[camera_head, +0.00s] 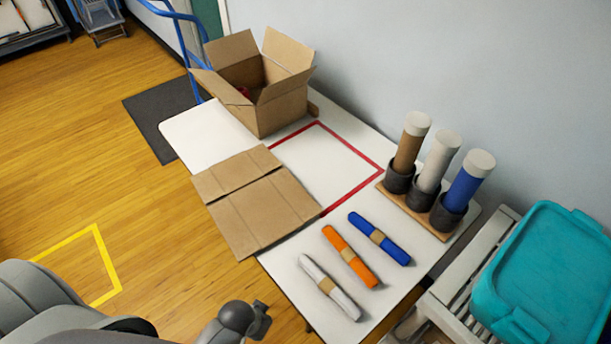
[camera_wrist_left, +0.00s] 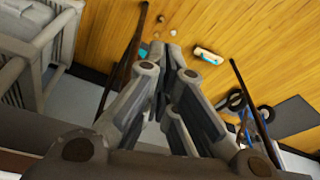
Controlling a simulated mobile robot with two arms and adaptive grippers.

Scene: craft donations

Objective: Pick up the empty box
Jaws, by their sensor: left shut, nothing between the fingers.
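An open cardboard box (camera_head: 282,108) stands upright at the far end of the white table, its flaps spread outward. A little red shows inside it; most of its inside is hidden by the walls and flaps. A flat piece of folded cardboard (camera_head: 255,205) lies nearer, partly over the table's left edge. In the left wrist view my left gripper (camera_wrist_left: 177,62) is shut with nothing between its fingers, pointing over wooden floor, with no box near it. In the head view grey parts of my arm show at the bottom left, away from the box. My right gripper is not in view.
A red outlined square (camera_head: 372,182) on the table is mostly clear. White, orange (camera_head: 350,256) and blue rolls lie in front. Several tubes stand in dark cups (camera_head: 398,180) at right. A teal lidded bin (camera_head: 545,270) stands right; a blue-handled cart (camera_head: 180,15) is behind the box.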

